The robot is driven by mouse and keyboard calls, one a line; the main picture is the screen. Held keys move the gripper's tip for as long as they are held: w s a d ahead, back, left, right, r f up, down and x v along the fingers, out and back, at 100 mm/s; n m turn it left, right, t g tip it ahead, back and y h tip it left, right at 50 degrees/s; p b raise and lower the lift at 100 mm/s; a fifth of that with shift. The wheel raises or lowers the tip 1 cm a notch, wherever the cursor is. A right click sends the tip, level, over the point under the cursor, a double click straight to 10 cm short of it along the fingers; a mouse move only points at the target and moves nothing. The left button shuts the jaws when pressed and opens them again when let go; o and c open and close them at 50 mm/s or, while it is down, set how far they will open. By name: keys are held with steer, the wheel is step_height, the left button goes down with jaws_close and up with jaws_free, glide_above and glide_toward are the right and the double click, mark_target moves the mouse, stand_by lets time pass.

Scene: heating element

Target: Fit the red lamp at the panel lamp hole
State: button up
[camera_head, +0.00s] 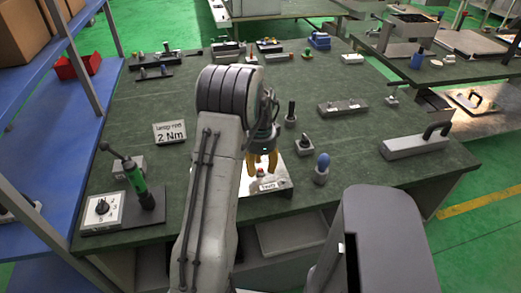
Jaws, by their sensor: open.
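My gripper (262,167), with yellow-orange fingers, points down over a small light metal panel (278,186) near the front edge of the table. The fingers are open. A small red spot, seemingly the red lamp (261,173), shows between and just below the fingertips, at the panel. I cannot tell whether it sits in the lamp hole or only on or above the panel. The hole itself is not visible. My arm covers the panel's left side.
A blue-topped part (322,168) stands close right of the panel. A sign reading 2 Nm (170,132), a green-handled tool (138,178) and a dial box (103,210) are at left. A grey handled block (415,146) lies at right.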

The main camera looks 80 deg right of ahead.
step_height(320, 180, up, 10)
steer(key=shift+r, duration=0.15)
stand_by(0.3)
stand_by(0.8)
